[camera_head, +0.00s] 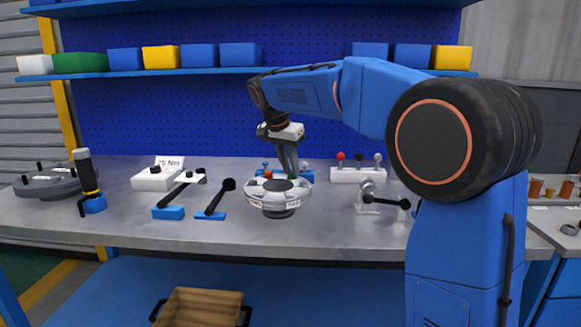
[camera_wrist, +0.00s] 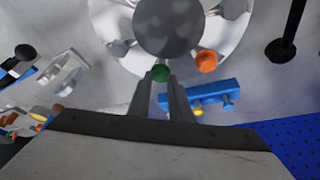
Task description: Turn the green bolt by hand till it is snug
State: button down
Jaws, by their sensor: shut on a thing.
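The green bolt (camera_wrist: 160,73) stands at the rim of the flanged shell. My gripper (camera_wrist: 161,76) is shut on its green head in the wrist view. In the head view the green bolt (camera_head: 292,176) shows as a small spot at my fingertips. The pale round flanged shell (camera_head: 262,196) sits on a dark foot on the bench. An orange bolt (camera_wrist: 207,61) stands in the flange beside the green one, apart from my fingers. How far the green bolt is seated is hidden.
Blue racks stand behind the shell, one with a blue bolt (camera_wrist: 228,106). A white rack (camera_head: 357,175) holds several coloured knobs. Wrenches on blue stands (camera_head: 168,212), a black-handled tool (camera_head: 86,168) and a "75 Nm" sign (camera_head: 169,162) are left. The bench front is clear.

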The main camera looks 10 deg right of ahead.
jog(key=shift+r, duration=0.15)
jog(key=c, duration=1.6)
grip_release()
jog(key=v, duration=1.7)
jog(key=shift+s+a+r, duration=0.1)
jog(key=shift+a, duration=0.15)
jog(key=s+d+f+n+y, duration=0.1)
jog(key=s+d+f+n, duration=0.1)
jog(key=s+d+f, duration=0.3)
jog(key=s+d+f+n, duration=0.2)
jog(key=s+f, duration=0.1)
jog(key=s, duration=0.5)
jog(key=s+d+f+n+y, duration=0.1)
jog(key=s+d+f, duration=0.2)
jog(key=s+f, duration=0.25)
jog(key=s+d+f+n, duration=0.1)
jog(key=s+f, duration=0.5)
jog(key=f, duration=0.1)
jog(key=s+d+f+n+t, duration=0.1)
jog(key=s+f+n, duration=0.1)
jog(key=s+f, duration=0.5)
jog(key=s+f+n+y, duration=0.1)
jog(key=s+f, duration=0.6)
jog(key=shift+d+f+n+t, duration=0.3)
jog(key=shift+d+t, duration=0.1)
